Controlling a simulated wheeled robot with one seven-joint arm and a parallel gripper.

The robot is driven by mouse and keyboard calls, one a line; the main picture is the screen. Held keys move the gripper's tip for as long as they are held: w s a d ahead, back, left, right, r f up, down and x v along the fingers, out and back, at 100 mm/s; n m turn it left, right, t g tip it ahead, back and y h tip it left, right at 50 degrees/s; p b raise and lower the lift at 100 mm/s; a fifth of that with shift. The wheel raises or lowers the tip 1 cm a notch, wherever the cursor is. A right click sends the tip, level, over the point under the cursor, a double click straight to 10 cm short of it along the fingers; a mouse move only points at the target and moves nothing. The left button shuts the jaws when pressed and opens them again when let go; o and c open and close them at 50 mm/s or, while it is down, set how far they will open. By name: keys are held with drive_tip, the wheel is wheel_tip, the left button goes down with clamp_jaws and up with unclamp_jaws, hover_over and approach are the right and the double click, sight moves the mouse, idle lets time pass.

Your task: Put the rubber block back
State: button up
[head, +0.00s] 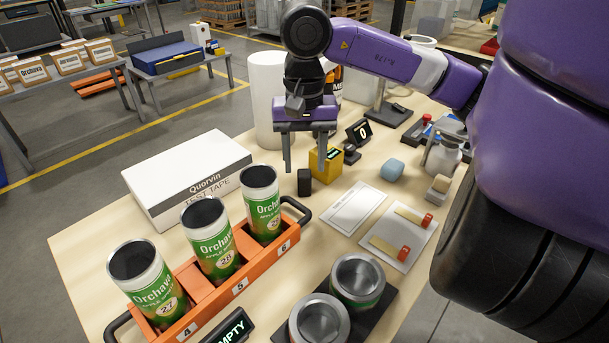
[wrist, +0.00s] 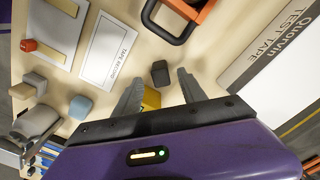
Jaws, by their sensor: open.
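A small black block (head: 304,182), which looks like the rubber block, stands on the wooden table beside a yellow device (head: 326,167). It also shows in the wrist view (wrist: 160,73), between and just beyond my fingertips. My gripper (head: 305,168) is open and empty, pointing down above the black block, with the fingers apart from it. In the wrist view my gripper (wrist: 158,80) has its fingers spread, and the yellow device (wrist: 151,98) shows partly between them. The exact height above the block is hard to tell.
An orange carrier (head: 222,290) with three green cans and a white test tape box (head: 186,176) stand at left. A white card (head: 353,208), a blue block (head: 391,170) and a beige block (head: 441,184) lie at right. Two open cans (head: 357,280) stand in front.

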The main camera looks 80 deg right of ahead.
sight(304, 175)
wheel_tip(304, 175, up, 7)
drive_tip(key=shift+f, duration=0.15)
idle(0.6)
